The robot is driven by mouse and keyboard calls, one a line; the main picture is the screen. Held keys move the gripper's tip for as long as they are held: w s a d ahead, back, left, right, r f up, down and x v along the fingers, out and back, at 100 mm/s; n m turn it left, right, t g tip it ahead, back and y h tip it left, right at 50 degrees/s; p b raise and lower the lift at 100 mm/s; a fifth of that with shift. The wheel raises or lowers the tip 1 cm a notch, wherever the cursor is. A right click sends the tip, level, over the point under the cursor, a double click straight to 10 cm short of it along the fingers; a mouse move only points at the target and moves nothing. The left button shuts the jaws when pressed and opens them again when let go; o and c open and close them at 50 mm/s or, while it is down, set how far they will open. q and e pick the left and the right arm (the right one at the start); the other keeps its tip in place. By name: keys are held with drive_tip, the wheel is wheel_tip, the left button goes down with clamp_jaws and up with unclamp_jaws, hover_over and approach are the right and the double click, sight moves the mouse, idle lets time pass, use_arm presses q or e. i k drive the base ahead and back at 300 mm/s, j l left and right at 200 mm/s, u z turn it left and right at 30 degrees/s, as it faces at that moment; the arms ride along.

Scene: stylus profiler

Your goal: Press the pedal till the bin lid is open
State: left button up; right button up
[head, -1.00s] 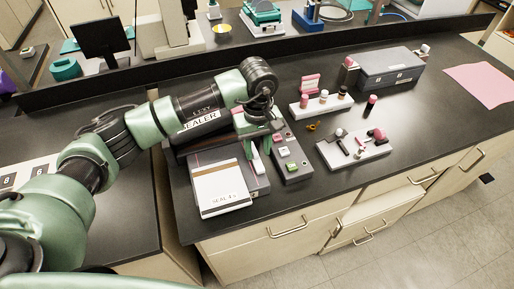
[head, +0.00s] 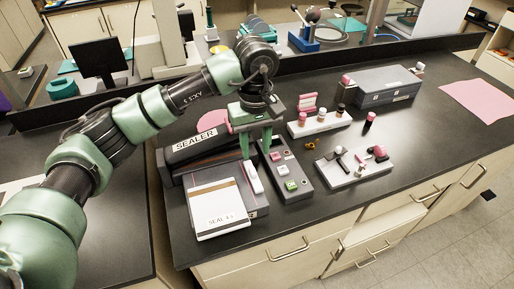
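I see no pedal and no bin lid in the head view. My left gripper (head: 257,150) hangs fingers-down over the dark bench, above the strip between the sealer and the button box. Its two green fingers stand apart with nothing visible between them. My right gripper is out of view.
The black sealer (head: 195,150) has a white-and-brown pouch (head: 215,208) in front of it. The grey button box (head: 287,172) stands to its right. Farther right are a white vial rack (head: 320,122), a white tray (head: 352,168), a grey case (head: 388,85) and a pink sheet (head: 476,100). Drawers line the bench front.

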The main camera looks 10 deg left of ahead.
sight(487, 195)
drive_tip(key=z, duration=1.45)
